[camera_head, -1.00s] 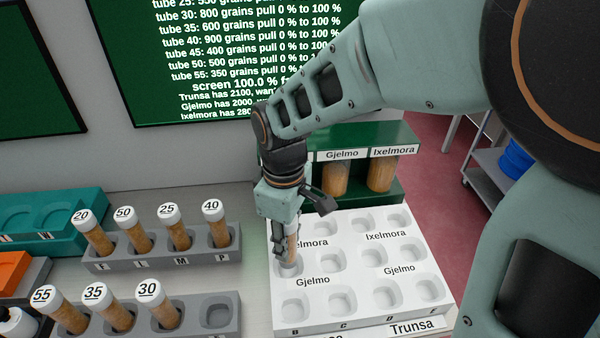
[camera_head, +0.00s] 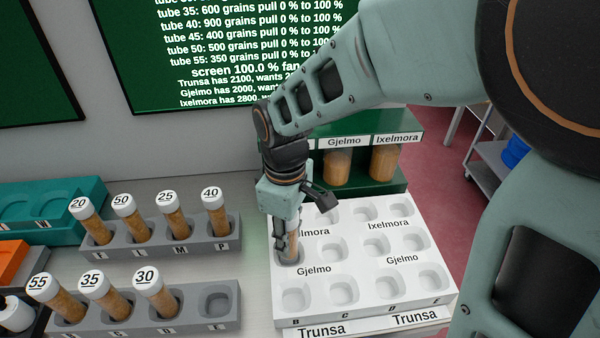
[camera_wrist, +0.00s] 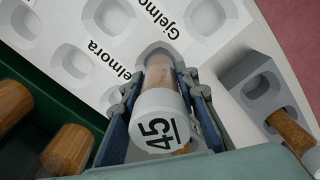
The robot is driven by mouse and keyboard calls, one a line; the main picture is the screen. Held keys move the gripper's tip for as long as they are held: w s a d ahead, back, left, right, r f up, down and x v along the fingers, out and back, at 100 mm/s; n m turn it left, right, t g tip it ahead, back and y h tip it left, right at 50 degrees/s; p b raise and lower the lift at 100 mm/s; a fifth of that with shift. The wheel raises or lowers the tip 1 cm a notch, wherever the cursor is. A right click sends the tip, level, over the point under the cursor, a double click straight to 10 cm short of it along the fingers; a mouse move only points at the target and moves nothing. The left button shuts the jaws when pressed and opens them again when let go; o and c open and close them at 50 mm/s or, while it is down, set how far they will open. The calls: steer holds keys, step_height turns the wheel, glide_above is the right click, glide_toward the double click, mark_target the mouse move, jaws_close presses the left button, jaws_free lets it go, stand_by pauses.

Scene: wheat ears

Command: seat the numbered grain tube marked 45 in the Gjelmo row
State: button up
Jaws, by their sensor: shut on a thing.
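The tube marked 45 (camera_wrist: 160,118) has a white cap and tan grain. My gripper (camera_wrist: 165,110) is shut around it near the cap. In the head view my gripper (camera_head: 284,240) holds the tube (camera_head: 293,247) nearly upright at the white tray (camera_head: 450,292). The tube's lower end is at the leftmost well of the middle row, with the Gjelmo label (camera_head: 313,269) just in front. The end appears inside the well; whether it touches the bottom is hidden.
Grey racks at left hold capped tubes 20, 50, 25, 40 (camera_head: 212,210) and 55, 35, 30 (camera_head: 152,290); the front rack has an empty well (camera_head: 215,302). A green stand (camera_head: 397,185) with grain jars is behind the tray. Other visible tray wells are empty.

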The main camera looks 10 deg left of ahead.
steer(key=shift+f+b, duration=0.9)
steer(key=shift+f, duration=0.45)
steer(key=o, duration=1.3)
steer(key=shift+r, duration=0.1)
